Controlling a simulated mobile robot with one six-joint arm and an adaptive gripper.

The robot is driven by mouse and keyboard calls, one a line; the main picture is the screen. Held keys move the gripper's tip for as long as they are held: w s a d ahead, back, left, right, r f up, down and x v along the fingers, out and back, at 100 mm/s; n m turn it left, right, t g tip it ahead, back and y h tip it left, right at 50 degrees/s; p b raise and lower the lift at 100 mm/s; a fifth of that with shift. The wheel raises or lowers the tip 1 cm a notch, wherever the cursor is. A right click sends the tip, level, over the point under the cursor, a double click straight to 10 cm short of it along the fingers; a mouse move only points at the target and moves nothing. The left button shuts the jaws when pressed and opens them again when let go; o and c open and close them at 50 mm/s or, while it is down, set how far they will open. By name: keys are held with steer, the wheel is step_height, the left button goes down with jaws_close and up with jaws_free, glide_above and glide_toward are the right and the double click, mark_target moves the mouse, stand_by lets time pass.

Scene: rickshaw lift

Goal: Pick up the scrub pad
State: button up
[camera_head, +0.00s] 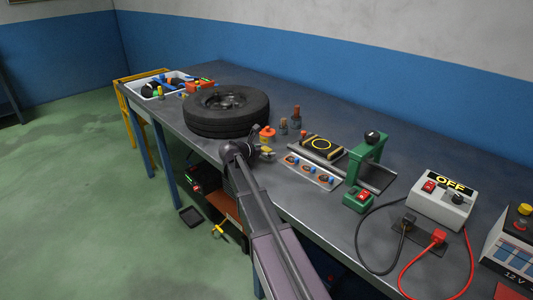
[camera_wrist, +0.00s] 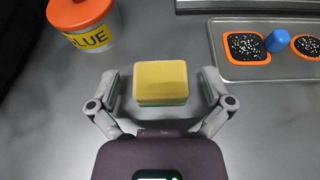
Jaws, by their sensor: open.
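The scrub pad (camera_wrist: 161,82) is a yellow block with a thin green underside, lying flat on the grey bench in the middle of the wrist view. My gripper (camera_wrist: 160,76) is open, with one finger to the left of the pad and one to the right. A gap shows between each finger and the pad, and nothing is held. In the head view my gripper (camera_head: 263,153) is small and partly hidden by my arm, just in front of the glue pot.
An orange-lidded glue pot (camera_wrist: 85,22) stands close at the upper left of the pad. A metal tray (camera_wrist: 243,72) with orange-rimmed patches and a blue piece lies to the right. A tire (camera_head: 227,110) lies farther back on the bench (camera_head: 330,115). Bare bench surrounds the pad.

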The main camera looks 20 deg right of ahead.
mark_target(266, 148)
steer(key=c, duration=1.1)
steer(key=shift+r, duration=0.2)
step_height(266, 148, up, 3)
steer(key=p, duration=0.3)
steer(key=s, duration=0.5)
steer(key=s+a+r+p, duration=0.1)
steer(key=s, duration=0.4)
steer(key=s+a+p, duration=0.1)
steer(key=s, duration=0.5)
steer(key=shift+a+r, duration=0.1)
steer(key=shift+r, duration=0.2)
